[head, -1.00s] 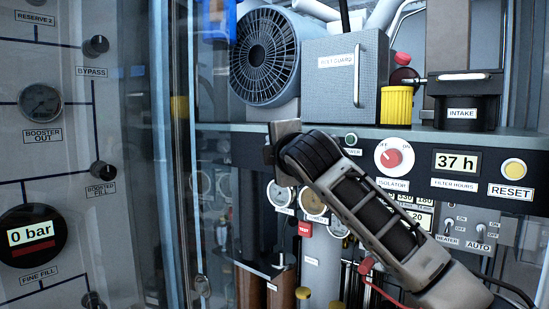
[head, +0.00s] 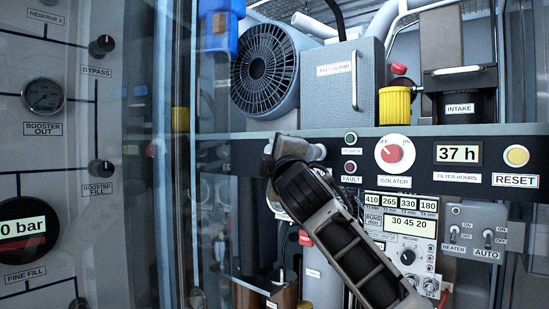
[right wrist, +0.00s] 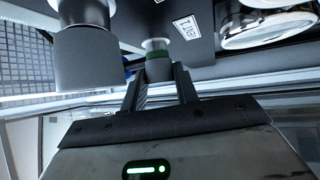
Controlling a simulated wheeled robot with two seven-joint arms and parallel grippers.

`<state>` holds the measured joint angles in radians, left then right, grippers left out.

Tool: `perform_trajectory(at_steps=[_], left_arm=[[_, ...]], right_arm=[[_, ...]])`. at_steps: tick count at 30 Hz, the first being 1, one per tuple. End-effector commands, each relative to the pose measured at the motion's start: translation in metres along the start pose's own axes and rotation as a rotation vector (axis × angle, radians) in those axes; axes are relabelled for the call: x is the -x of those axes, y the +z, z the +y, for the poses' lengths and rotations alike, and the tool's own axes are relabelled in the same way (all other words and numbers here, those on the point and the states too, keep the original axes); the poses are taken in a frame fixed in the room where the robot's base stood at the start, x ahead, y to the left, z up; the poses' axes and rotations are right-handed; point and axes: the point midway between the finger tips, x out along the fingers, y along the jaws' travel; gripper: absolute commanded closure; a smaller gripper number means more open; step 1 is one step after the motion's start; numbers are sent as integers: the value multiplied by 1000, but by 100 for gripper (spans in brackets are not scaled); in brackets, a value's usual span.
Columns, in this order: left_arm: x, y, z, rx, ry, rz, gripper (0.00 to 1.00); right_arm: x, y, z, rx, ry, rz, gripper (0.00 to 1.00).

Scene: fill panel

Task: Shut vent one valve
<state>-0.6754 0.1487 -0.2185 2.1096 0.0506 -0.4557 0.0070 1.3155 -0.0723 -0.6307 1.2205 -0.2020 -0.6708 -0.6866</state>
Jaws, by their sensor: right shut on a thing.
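In the right wrist view, a small round valve knob (right wrist: 158,64) with a green band sits between my right gripper's fingers (right wrist: 161,88). The gripper is shut on it. A white label (right wrist: 186,26) beside it is upside down and seems to end in a 1; I cannot read it surely. My left gripper is not in view.
A larger grey cylinder (right wrist: 84,50) stands close left of the knob in the right wrist view, and a round gauge (right wrist: 265,28) is at the right. In the head view, the isolator knob (head: 393,153) and heater switches (head: 458,228) lie right of my arm.

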Motion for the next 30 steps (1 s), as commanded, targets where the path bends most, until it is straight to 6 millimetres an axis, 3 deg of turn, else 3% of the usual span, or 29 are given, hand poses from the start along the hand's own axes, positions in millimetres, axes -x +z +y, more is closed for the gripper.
perform_trajectory(at_steps=[6, 7, 9, 20, 26, 30], left_arm=[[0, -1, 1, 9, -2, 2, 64], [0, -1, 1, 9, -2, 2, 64], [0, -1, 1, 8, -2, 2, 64], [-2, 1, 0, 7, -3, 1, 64], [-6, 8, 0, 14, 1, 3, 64], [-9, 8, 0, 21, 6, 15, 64]], right_arm=[[0, 0, -2, 0, -4, -1, 93], [0, 0, -2, 0, -4, -1, 62], [0, 0, -1, 0, -4, -1, 49], [4, 0, -1, 1, -1, -1, 49], [30, 1, -3, 1, -1, 1, 49], [60, 1, -4, 2, 0, 1, 49]])
